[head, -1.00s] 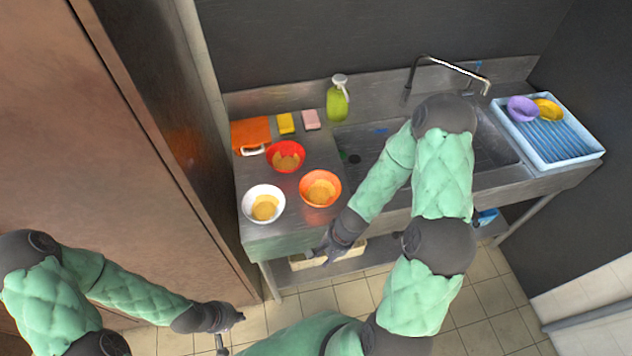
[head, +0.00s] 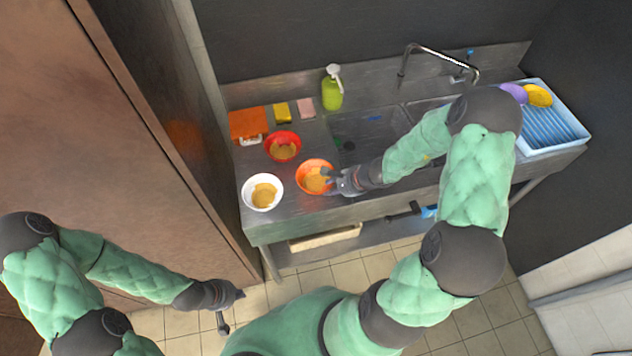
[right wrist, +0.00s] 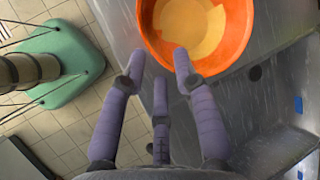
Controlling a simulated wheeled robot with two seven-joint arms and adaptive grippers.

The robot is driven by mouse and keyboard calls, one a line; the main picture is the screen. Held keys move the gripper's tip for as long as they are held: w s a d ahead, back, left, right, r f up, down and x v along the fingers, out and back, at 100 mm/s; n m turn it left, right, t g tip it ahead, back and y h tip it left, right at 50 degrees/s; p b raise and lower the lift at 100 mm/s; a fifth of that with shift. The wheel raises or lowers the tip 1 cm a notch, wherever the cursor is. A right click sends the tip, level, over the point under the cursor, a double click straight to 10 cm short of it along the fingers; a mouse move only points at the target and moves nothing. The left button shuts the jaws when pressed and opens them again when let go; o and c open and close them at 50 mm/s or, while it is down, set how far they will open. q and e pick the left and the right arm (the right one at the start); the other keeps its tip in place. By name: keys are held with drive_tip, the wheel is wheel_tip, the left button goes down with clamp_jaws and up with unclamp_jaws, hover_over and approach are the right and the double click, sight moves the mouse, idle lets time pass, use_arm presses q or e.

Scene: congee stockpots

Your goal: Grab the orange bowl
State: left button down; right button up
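The orange bowl (head: 302,167), with tan food in it, stands upright near the counter's front edge, between the white bowl (head: 246,190) and the sink. My right gripper (head: 328,178) is at its right side. In the right wrist view the orange bowl (right wrist: 243,35) is at the top. The right gripper (right wrist: 158,65) shows spread fingers there, one fingertip overlapping the bowl's near rim; contact is unclear. It is open and not closed on the bowl. My left gripper (head: 232,308) hangs low over the floor at lower left, fingers apart and empty.
A red bowl (head: 270,143) stands behind the orange bowl. An orange cloth (head: 247,122), sponges (head: 282,112) and a green soap bottle (head: 332,92) are along the back. The sink (head: 370,135) and blue dish rack (head: 560,130) are to the right.

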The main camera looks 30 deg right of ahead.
sight(316, 180)
drive_tip(key=shift+b+x, duration=0.45)
drive_tip(key=shift+x, duration=2.35)
drive_tip(key=shift+a, duration=0.15)
drive_tip(key=shift+s, duration=0.1)
drive_tip(key=shift+r, duration=0.1)
clamp_jaws()
